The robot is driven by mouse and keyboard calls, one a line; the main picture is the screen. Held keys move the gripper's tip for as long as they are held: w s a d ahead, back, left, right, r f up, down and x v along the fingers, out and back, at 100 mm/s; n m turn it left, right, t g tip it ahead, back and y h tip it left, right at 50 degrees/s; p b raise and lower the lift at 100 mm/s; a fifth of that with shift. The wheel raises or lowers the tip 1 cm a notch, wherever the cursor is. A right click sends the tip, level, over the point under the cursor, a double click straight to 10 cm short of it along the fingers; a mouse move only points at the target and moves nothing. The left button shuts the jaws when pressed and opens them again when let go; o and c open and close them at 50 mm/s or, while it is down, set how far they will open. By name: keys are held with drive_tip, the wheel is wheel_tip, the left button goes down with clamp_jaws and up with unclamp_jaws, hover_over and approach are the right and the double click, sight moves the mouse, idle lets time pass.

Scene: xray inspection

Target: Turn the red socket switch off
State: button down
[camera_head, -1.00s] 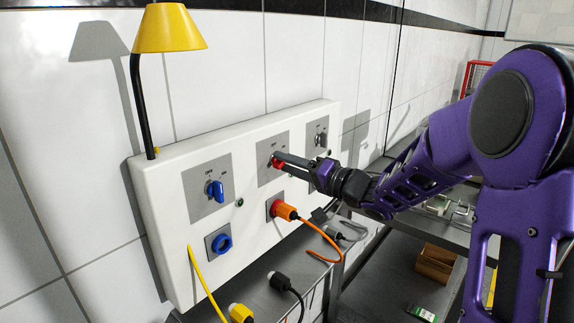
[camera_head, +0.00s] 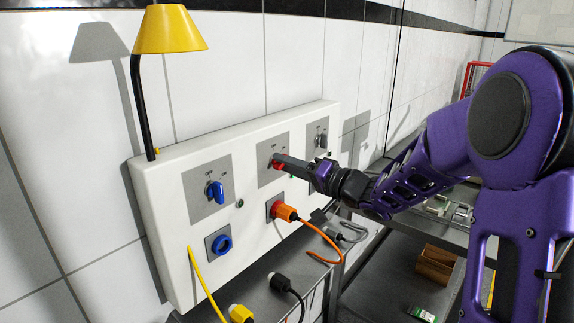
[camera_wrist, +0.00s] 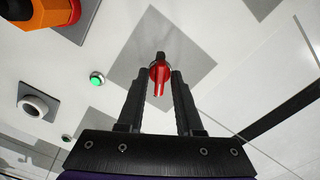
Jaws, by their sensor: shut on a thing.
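The red socket switch (camera_head: 277,166) is a knob on a grey plate on the white wall box (camera_head: 161,218). My gripper (camera_head: 279,158) is at the knob, its fingers pointing at the box and partly hiding the knob. In the wrist view, the red knob (camera_wrist: 159,77) sits between the two black fingers of my gripper (camera_wrist: 160,88), one on each side. The fingers are shut on it. The grey plate is tilted in the wrist view. The knob's markings are too small and covered to read.
A blue switch (camera_head: 215,191) is left of the red one, and a grey switch (camera_head: 320,140) is right. An orange plug (camera_head: 285,211) with its cable is below, above a metal shelf. A yellow lamp (camera_head: 170,30) stands on the box's left end.

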drive_tip(key=n+b, duration=0.3)
drive_tip(key=n, duration=0.8)
drive_tip(key=shift+f+b, duration=0.1)
drive_tip(key=shift+b, duration=0.2)
drive_tip(key=shift+n, duration=0.4)
drive_tip(key=c, duration=0.9)
unclamp_jaws()
drive_tip(key=shift+d, duration=0.1)
drive_tip(key=p+v, duration=0.1)
drive_tip(key=v, duration=1.6)
drive_tip(key=shift+s+d, duration=0.1)
drive_tip(key=shift+s, duration=0.1)
